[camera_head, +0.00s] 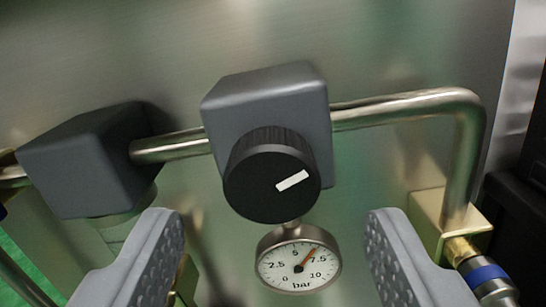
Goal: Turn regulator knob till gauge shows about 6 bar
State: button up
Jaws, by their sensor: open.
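The black round regulator knob (262,190) sits on the front of a grey regulator block (250,100), in the middle of the view. Its white mark points right and slightly up. The round pressure gauge (280,273) hangs just below the knob. Its dial is marked from 0 to 10 bar, and its orange needle points up and right, between 5 and 7.5. My gripper (275,218) is open, with one grey ridged finger low on each side of the knob and gauge. Both fingers look apart from the knob.
A metal pipe (405,105) runs from the block and bends down at right to a brass fitting (440,220) with a blue-ringed connector (487,275). A dark grey block (85,160) is on the pipe at left. A metal panel (130,50) stands behind.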

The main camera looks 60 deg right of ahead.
aim_at(272, 195)
jog(key=shift+b+x, duration=0.4)
jog(key=shift+x, duration=1.3)
jog(key=c, duration=1)
